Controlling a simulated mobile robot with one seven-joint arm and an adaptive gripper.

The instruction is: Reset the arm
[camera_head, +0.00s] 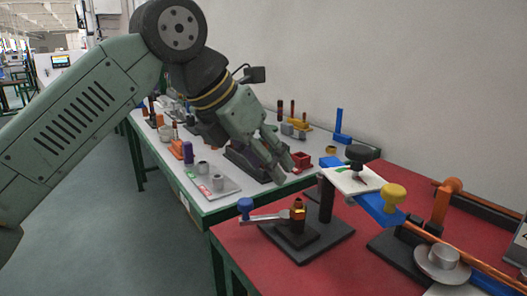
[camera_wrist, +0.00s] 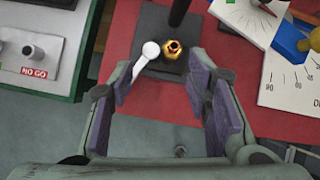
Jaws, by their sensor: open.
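My gripper (camera_head: 277,160) hangs from my green arm over the near right part of the white-topped table, its fingers pointing down and to the right. In the wrist view my gripper (camera_wrist: 172,108) shows two purple-padded fingers spread wide with nothing between them. Beyond the fingertips is a brass fitting (camera_wrist: 173,48) on a dark base, with a light lever beside it. In the head view the brass fitting (camera_head: 298,210) stands on the red table to the lower right of my gripper, apart from it.
The red table (camera_head: 237,245) holds a black post with a white dial plate (camera_head: 352,181), a blue bar with a yellow knob (camera_head: 394,194) and orange pipework (camera_head: 441,203). The white-topped table (camera_head: 223,207) carries several small parts and a NO GO gauge (camera_wrist: 32,50). Floor is clear at left.

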